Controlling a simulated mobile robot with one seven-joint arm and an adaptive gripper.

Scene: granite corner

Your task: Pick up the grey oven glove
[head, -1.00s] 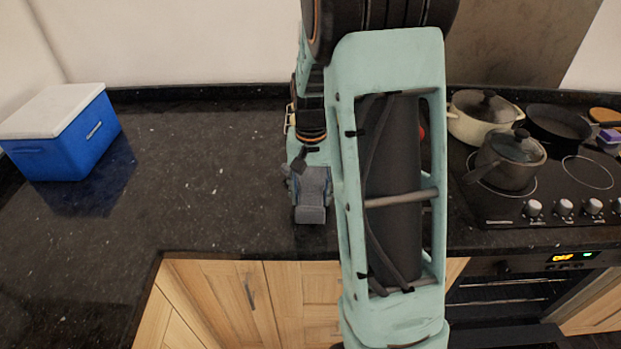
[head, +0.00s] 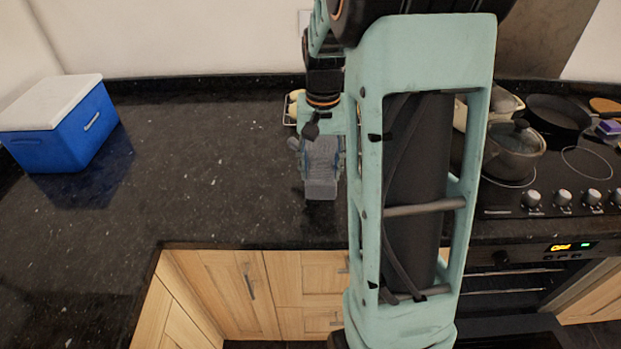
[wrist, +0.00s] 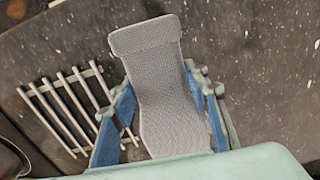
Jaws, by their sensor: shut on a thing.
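The grey oven glove (head: 322,172) is held at the end of my arm, over the dark worktop left of the hob. In the wrist view the glove (wrist: 165,90) shows knitted grey fabric with a folded cuff pointing away from me. My gripper (wrist: 165,120) is shut on it, with a blue-padded finger at each side of the glove. In the head view my gripper (head: 322,150) is partly covered by my arm. A shadow under the glove suggests it is off the worktop, but the height is hard to tell.
A pale slatted rack (wrist: 70,105) lies left of the glove in the wrist view. A blue cool box (head: 62,128) with a white lid stands far left. A lidded pot (head: 513,152) and a pan (head: 560,120) stand at the hob, right. The worktop between box and glove is clear.

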